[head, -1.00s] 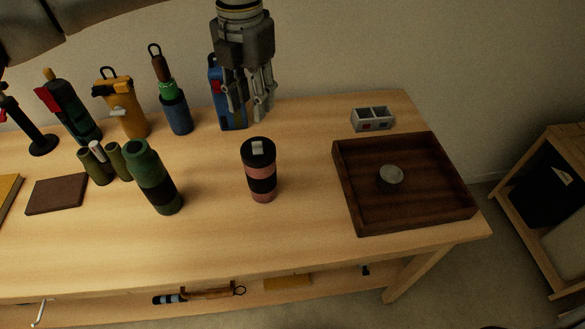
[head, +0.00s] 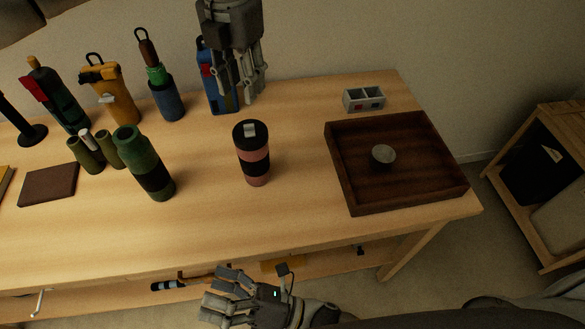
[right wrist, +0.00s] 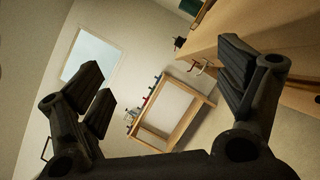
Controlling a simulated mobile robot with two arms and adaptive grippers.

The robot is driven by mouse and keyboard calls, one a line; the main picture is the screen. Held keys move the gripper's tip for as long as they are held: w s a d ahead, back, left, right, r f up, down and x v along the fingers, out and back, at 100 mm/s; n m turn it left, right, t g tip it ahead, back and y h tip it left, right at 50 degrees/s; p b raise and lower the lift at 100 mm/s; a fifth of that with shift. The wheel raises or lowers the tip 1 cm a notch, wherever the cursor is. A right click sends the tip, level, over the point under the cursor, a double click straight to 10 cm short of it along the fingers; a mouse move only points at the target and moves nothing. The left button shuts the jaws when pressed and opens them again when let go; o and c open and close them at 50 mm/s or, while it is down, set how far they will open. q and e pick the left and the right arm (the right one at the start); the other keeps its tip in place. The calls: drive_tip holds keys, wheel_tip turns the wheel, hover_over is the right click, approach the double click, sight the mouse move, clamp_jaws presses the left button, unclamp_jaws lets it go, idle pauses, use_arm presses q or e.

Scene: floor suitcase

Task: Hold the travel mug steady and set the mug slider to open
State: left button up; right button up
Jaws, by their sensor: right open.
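The travel mug (head: 254,163) stands upright on the wooden table, pink with a black band and a black lid. A light grey mug slider (head: 250,130) shows on top of the lid; I cannot tell its setting. My left gripper (head: 243,98) hangs fingers-down behind and above the mug, its fingers apart and empty, in front of a blue bottle. My right gripper (head: 212,290) is open and empty at the table's front edge, below and nearer than the mug. The right wrist view shows its spread fingers (right wrist: 165,85) with nothing between them, and no mug.
A green bottle (head: 142,165) stands left of the mug, with olive binoculars (head: 88,155) beyond. A dark wooden tray (head: 345,190) holding a round grey object (head: 383,155) lies right. Bottles line the back edge. The table (head: 225,220) in front of the mug is clear.

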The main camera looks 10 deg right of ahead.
drive_tip(key=w+d+r+n, duration=0.2)
drive_tip(key=w+r+n, duration=0.1)
drive_tip(key=n, duration=0.1)
drive_tip(key=n+t+h, duration=0.2)
drive_tip(key=t+h, duration=0.3)
drive_tip(key=h, duration=0.1)
approach(253, 148)
drive_tip(key=w+f, duration=0.4)
drive_tip(key=x, duration=1)
drive_tip(key=shift+s+a+f, duration=0.15)
